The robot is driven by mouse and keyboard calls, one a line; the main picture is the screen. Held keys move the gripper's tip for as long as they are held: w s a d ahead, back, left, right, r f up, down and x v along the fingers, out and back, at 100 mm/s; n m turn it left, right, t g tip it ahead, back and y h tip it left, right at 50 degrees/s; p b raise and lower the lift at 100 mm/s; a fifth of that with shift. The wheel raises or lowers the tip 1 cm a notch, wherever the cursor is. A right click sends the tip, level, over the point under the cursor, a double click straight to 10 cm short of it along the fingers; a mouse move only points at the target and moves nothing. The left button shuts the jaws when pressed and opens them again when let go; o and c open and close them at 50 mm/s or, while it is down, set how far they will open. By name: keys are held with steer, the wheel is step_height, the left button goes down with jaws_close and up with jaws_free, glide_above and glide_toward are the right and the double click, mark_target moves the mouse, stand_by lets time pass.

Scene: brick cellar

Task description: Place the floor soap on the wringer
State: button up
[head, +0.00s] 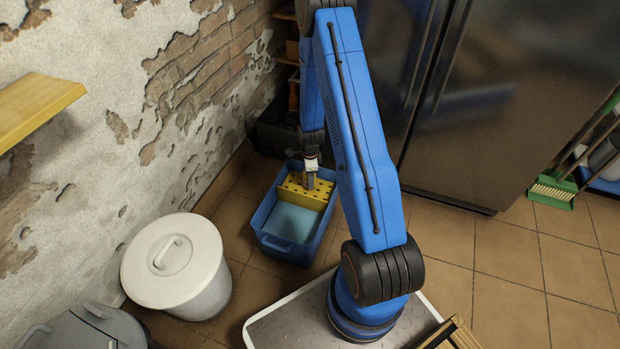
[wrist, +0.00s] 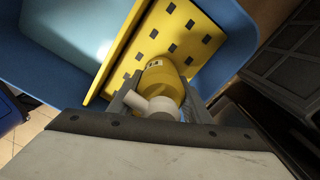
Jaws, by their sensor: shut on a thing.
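The floor soap is a yellow bottle with a white cap (wrist: 162,80). My gripper (head: 311,178) is shut on it, with a finger on each side of the bottle in the wrist view. The wringer (head: 292,190) is a yellow plate with dark square holes, set across the far end of a blue bucket (head: 272,238). It also shows in the wrist view (wrist: 139,41), right behind the bottle. The gripper is over the wringer's right part. I cannot tell whether the bottle touches the wringer. In the head view the bottle is not clearly visible.
Pale blue water (head: 291,221) shows in the bucket's near part. A white lidded bin (head: 178,265) stands to the left by the peeling wall. A dark metal cabinet (head: 500,110) is behind on the right. Tiled floor at right is clear.

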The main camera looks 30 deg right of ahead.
steer(key=o, duration=1.2)
steer(key=shift+c, duration=0.2)
step_height(320, 180, up, 13)
steer(key=shift+f, duration=0.15)
steer(key=s+a+r+n+t, duration=0.1)
steer(key=s+a+r+n, duration=0.25)
steer(key=r, duration=0.55)
steer(key=s+a+r+n+t, duration=0.1)
steer(key=s+a+r+n, duration=0.25)
steer(key=r, duration=0.65)
steer(key=s+a+r+n, duration=0.2)
steer(key=s+r+n, duration=0.15)
steer(key=r, duration=0.55)
steer(key=s+a+r+n+t, duration=0.1)
steer(key=s+a+r+n, duration=0.1)
steer(key=s+r+n, duration=0.2)
steer(key=s+a+r+n+t, duration=0.1)
steer(key=s+r+n, duration=0.3)
steer(key=s, duration=0.7)
steer(key=s+a+r+n, duration=0.3)
steer(key=s+r+n, duration=0.1)
steer(key=s, duration=0.3)
steer(key=shift+s+a+r+t, duration=0.15)
steer(key=shift+a+r+t, duration=0.05)
steer(key=shift+a+t, duration=0.2)
